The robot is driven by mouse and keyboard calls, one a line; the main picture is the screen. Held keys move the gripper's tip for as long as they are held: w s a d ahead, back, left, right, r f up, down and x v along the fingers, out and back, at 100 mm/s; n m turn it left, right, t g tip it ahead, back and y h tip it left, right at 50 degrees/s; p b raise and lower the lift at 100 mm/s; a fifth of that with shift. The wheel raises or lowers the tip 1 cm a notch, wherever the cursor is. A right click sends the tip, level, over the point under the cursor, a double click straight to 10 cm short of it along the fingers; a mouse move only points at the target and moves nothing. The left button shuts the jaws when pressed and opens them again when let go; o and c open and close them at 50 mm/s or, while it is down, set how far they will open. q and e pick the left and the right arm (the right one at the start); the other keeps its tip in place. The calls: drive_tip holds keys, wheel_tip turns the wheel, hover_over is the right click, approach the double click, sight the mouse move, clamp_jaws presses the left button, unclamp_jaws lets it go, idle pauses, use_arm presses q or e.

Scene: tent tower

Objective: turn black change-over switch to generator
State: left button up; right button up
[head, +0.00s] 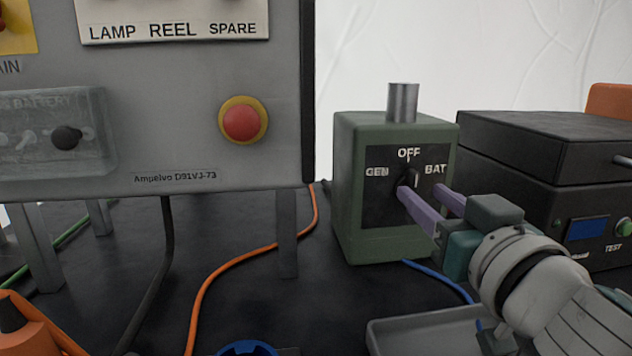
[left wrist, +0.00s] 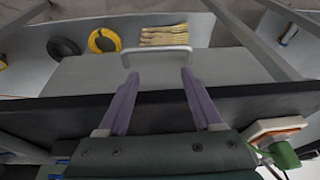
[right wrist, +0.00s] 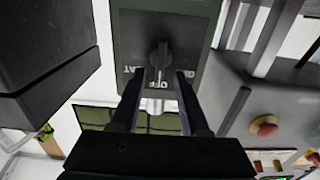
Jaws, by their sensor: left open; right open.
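The black change-over switch (head: 409,174) is on the front plate of a green box (head: 350,190), with GEN at left, OFF at top and BAT at right. In the right wrist view the switch knob (right wrist: 159,58) appears upside down, its handle lined up toward OFF. My right gripper (head: 424,192) is open at the plate. In the right wrist view its fingertips (right wrist: 160,75) are on either side of the knob; contact cannot be told. My left gripper (left wrist: 158,75) is open and empty in the left wrist view, and out of the head view.
A grey panel (head: 200,110) with a red button (head: 241,121) stands left of the box. A black case (head: 545,145) stands right. A grey tray (head: 400,338) lies in front. Orange (head: 215,278) and blue (head: 440,278) cables cross the dark table. A grey handle (left wrist: 150,52) is beyond my left fingertips.

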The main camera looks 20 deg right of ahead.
sight(415, 188)
drive_tip(key=shift+x, duration=1.6)
drive_tip(key=shift+c, duration=0.2)
clamp_jaws()
